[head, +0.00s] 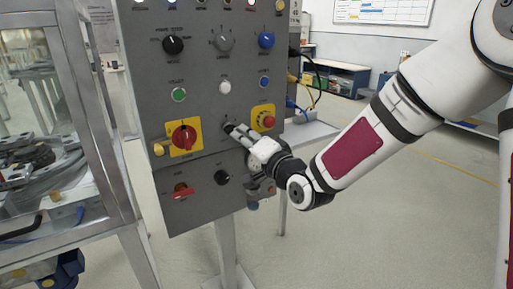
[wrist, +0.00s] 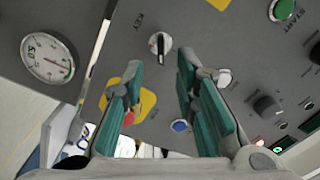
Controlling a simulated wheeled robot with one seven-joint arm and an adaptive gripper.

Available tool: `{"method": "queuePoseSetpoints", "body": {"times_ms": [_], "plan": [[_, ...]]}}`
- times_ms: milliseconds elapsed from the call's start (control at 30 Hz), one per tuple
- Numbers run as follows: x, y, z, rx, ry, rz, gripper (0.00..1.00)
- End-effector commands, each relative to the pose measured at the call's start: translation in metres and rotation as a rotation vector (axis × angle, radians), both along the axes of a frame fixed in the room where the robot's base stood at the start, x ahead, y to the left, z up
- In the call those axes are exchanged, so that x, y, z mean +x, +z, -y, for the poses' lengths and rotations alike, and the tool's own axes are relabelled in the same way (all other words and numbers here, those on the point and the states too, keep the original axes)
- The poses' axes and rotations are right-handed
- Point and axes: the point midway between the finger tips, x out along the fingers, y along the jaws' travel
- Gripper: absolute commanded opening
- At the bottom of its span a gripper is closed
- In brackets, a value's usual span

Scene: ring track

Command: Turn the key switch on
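I cannot tell whether the fingers touch the switch.
A red rotary switch (head: 184,137) on a yellow plate and a red button (head: 268,121) on a yellow plate flank my gripper. A black knob (head: 222,177) sits below. A gauge (wrist: 48,58) shows in the wrist view. A framed glass cabinet (head: 60,110) stands left.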

Motion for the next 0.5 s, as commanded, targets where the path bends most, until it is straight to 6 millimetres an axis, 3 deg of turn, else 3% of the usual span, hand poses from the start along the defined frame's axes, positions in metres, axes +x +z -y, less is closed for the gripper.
{"method": "queuePoseSetpoints", "body": {"times_ms": [200,500], "plan": [[-0.033,0.000,0.023,-0.002,-0.001,0.001,0.28],[-0.051,0.000,0.035,0.000,0.000,0.000,0.28]]}}
